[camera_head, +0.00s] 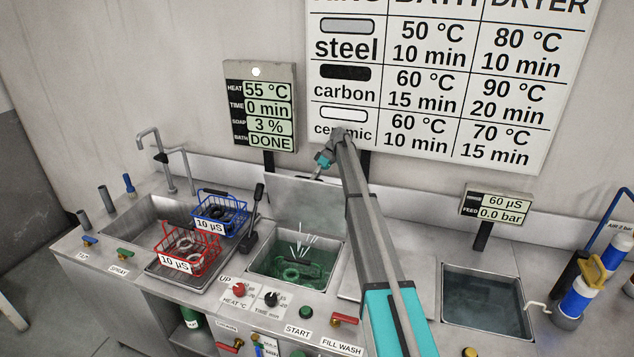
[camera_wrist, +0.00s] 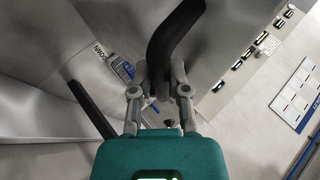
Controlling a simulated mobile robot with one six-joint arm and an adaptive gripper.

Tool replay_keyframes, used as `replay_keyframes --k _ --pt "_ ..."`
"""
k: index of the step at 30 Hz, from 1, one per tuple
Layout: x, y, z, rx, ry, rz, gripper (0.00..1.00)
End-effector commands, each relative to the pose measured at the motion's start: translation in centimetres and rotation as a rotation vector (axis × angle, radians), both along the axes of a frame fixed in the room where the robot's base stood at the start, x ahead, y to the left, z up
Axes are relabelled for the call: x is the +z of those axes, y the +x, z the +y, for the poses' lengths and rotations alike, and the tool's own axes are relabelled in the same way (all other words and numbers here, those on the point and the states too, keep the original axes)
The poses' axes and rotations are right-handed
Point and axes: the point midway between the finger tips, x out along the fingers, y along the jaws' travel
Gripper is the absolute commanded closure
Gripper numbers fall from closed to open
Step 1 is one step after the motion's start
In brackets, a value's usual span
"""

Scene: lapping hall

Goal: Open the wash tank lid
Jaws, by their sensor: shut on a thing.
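The wash tank lid (camera_head: 295,200) is a grey metal plate. It stands raised, nearly upright, along the back edge of the wash tank (camera_head: 252,270). The tank is uncovered and shows green liquid with a green basket-like rack and ring-shaped parts in it. My gripper (camera_head: 322,160) is at the top of the raised lid, partly hidden by my arm. In the wrist view my gripper (camera_wrist: 160,88) is shut on a black curved handle (camera_wrist: 172,45), which the head view hides.
A red basket (camera_head: 188,250) and a blue basket (camera_head: 220,213) stand left of the tank. A display (camera_head: 260,110) above reads 55 °C, 0 min, 3 %, DONE. A second water-filled tank (camera_head: 487,300) is at the right. Knobs and red valve handles line the front edge.

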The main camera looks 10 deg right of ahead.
Motion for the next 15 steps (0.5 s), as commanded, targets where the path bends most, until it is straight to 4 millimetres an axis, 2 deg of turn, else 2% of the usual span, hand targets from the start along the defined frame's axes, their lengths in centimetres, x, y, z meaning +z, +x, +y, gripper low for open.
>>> replay_keyframes --k 1,11,12,15 --pt "-0.15 0.45 0.37 -0.002 -0.002 -0.005 1.0" --pt "-0.05 0.45 0.74 0.001 0.003 -0.004 1.0" --pt "-0.04 0.45 0.75 0.002 0.004 -0.004 0.76" --pt "-0.02 0.42 0.75 0.002 0.004 -0.004 0.58"
